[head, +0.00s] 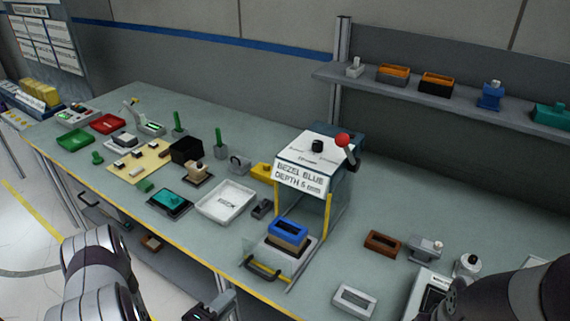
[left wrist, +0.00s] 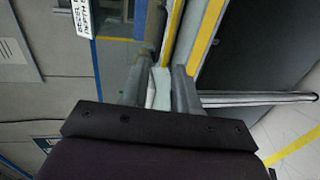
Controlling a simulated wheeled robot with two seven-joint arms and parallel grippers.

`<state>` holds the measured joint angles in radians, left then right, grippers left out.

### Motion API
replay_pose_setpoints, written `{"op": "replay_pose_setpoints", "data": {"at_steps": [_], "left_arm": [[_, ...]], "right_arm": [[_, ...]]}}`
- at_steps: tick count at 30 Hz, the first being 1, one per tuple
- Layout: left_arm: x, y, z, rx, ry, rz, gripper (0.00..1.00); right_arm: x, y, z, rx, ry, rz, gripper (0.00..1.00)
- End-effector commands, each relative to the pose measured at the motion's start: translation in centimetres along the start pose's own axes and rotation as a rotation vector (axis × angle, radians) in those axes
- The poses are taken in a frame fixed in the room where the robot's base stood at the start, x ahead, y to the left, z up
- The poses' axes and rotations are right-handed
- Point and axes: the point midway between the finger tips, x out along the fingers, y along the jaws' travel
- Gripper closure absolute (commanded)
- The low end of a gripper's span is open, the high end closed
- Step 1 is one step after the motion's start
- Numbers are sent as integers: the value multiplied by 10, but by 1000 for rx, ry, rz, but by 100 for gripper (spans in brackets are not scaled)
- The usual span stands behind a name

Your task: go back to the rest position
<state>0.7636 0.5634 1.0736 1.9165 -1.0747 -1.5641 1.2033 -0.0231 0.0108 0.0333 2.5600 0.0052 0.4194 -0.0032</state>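My left gripper (head: 222,301) is at the bottom of the head view, low in front of the table's yellow front edge. In the left wrist view its two fingers (left wrist: 160,88) stand apart with a gap between them. Pale and yellow-edged background shows through the gap, and I see nothing held. My left arm comes in at the bottom left of the head view. A dark link of my right arm fills the bottom right corner over the table. My right gripper is not visible.
The table (head: 340,262) holds a press-like fixture (head: 316,165) with a red knob and a blue bezel (head: 287,231) at its front. A white tray (head: 226,203), a brown frame (head: 382,243) and a grey frame (head: 354,301) lie nearby. A shelf (head: 440,100) hangs behind.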

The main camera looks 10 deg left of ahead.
Motion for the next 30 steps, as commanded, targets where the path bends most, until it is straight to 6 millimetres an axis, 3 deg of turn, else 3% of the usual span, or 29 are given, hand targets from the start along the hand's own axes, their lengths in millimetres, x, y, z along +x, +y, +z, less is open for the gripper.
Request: {"op": "replay_pose_setpoints", "data": {"at_steps": [2,5,6,8,10,11,13,15,18,21,24,30], "left_arm": [[0,-3,1,39,-6,-13,70],[-7,-46,8,189,-48,-230,70],[-17,-71,7,267,-76,-379,70],[-39,-99,-6,411,-141,-631,70],[-67,-106,-22,577,-277,-909,70],[-79,-100,-26,632,-344,-1013,70],[-101,-69,-25,728,-511,-1202,70],[-113,-21,-5,788,-666,-1298,70],[-108,45,38,867,-775,-1271,70],[-85,84,59,994,-742,-1166,70],[-73,99,70,1079,-745,-1109,70],[-71,99,73,1091,-756,-1105,70]], "right_arm": [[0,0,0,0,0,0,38],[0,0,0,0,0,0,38],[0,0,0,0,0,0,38],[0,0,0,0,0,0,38],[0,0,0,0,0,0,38],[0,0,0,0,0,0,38],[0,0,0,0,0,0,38],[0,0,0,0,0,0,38],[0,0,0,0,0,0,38],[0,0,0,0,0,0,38],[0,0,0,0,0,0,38],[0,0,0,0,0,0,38]]}}
